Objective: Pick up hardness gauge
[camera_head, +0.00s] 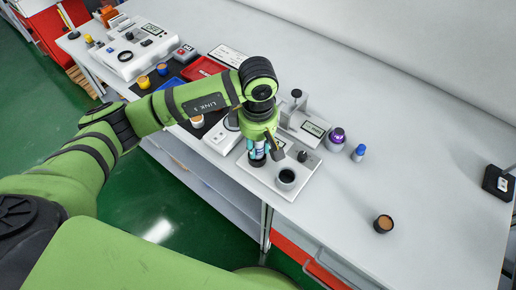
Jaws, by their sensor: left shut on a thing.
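My left gripper (262,146) comes in from the left over the white workbench and points down at a white device base. It is shut on a small upright cylinder with a light label and dark ends (257,153), which I take to be the hardness gauge, though I cannot be sure. The fingers hide part of it. Its lower end is over the left part of the white base (276,188); I cannot tell whether it touches. My right gripper is not in view.
A brown-topped pot (383,223) stands alone at the right. A black box (497,183) lies at the far right. The bench between is clear.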

